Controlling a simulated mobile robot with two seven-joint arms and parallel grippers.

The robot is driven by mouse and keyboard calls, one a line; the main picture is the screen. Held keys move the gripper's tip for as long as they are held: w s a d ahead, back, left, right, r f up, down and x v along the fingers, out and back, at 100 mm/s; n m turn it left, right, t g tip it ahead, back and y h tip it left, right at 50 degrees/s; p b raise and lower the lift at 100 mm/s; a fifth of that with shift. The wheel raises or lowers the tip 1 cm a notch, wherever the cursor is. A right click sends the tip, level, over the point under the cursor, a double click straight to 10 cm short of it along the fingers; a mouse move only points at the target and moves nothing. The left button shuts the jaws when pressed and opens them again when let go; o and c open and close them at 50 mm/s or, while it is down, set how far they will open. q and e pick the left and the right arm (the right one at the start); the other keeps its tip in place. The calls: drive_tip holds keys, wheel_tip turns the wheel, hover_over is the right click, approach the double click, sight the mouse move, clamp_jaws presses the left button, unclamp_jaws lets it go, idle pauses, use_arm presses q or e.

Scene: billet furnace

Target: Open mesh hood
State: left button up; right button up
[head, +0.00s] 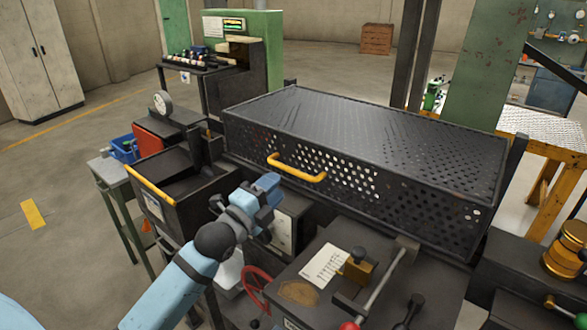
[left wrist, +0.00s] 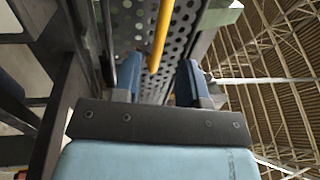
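The mesh hood (head: 365,135) is a long black perforated cover, lying closed over the machine in the middle of the head view. Its yellow bar handle (head: 299,172) is on the front face, toward the left end. My left gripper (head: 270,184) is just left of and below the handle in the head view. In the left wrist view, its two blue fingers (left wrist: 160,82) stand apart with nothing between them. The yellow handle (left wrist: 160,36) shows beyond the fingertips, roughly in line with the gap, and the perforated mesh (left wrist: 138,22) lies behind it. My right gripper is not in view.
A black bin with a yellow front edge (head: 150,187) is left of my left gripper. A red-knobbed lever (head: 375,290) and a red handwheel (head: 256,290) are below the hood. A dark post (head: 404,55) rises behind it. Open floor lies at the left.

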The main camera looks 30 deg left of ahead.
sight(292, 171)
use_arm(q)
drive_tip(key=x, duration=0.7)
drive_tip(key=shift+p, duration=0.35)
clamp_jaws()
